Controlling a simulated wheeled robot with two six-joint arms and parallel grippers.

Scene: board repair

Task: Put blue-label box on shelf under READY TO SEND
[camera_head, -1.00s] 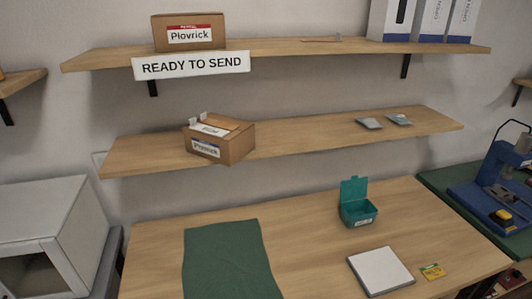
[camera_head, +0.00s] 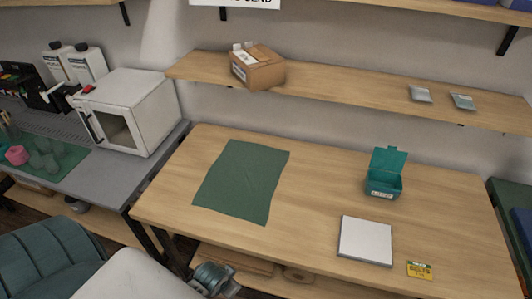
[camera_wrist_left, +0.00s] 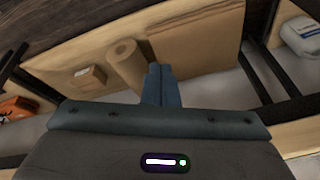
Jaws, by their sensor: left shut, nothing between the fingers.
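A brown cardboard box (camera_head: 257,68) sits on the middle wall shelf (camera_head: 345,90), toward its left end, with its top flaps partly raised. Its label is at the left side and too small to read now; the earlier frame shows a blue stripe on it. The READY TO SEND sign (camera_head: 235,3) is cut off by the top edge, and the box place above it is out of view. My left gripper (camera_wrist_left: 160,72) shows in the left wrist view with its fingers together and empty, pointing at things below the table. My right gripper is not in view.
The wooden table (camera_head: 310,200) holds a green mat (camera_head: 242,180), an open teal box (camera_head: 384,185), a white square (camera_head: 365,240) and a yellow card (camera_head: 420,270). Two small packets (camera_head: 420,94) lie on the middle shelf. A white oven-like cabinet (camera_head: 140,110) stands at left.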

